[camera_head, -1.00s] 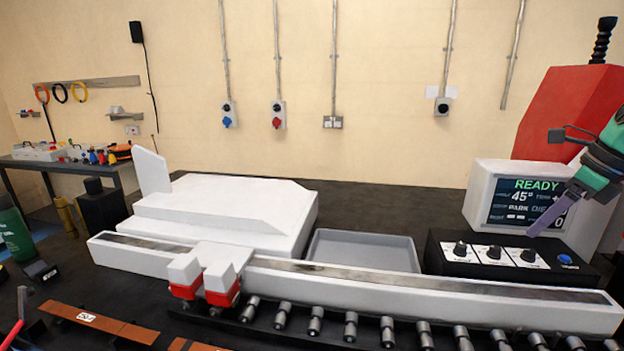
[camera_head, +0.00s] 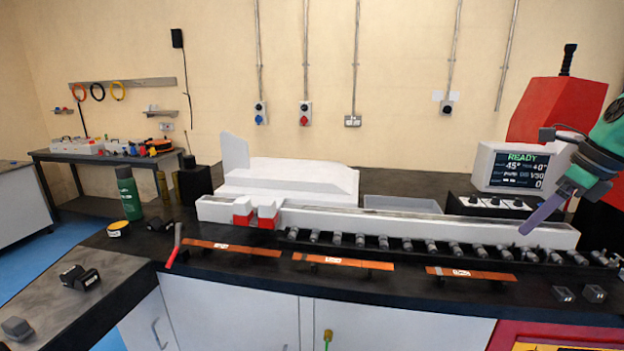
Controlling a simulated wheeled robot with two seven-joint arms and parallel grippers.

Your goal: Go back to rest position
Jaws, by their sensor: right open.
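My right gripper (camera_head: 543,212) is at the right, its purple fingers pointing down and left, open. Its fingertips overlap the right part of the long white rail (camera_head: 430,224) in the picture. I cannot tell how far they are from it. I see nothing between the fingers. My left gripper is out of view. The white bender body (camera_head: 290,181) stands behind the rail. The display (camera_head: 523,168) to the right reads READY and 45°, and the black control box (camera_head: 490,207) sits below it, partly behind my gripper.
Several copper bars (camera_head: 343,262) lie along the front of the dark bench. Rollers (camera_head: 383,242) run behind them. A red-handled tool (camera_head: 175,247), a green bottle (camera_head: 129,196) and black blocks (camera_head: 80,277) are at the left. White cabinets (camera_head: 230,318) are below. Blue floor (camera_head: 45,258) shows at the far left.

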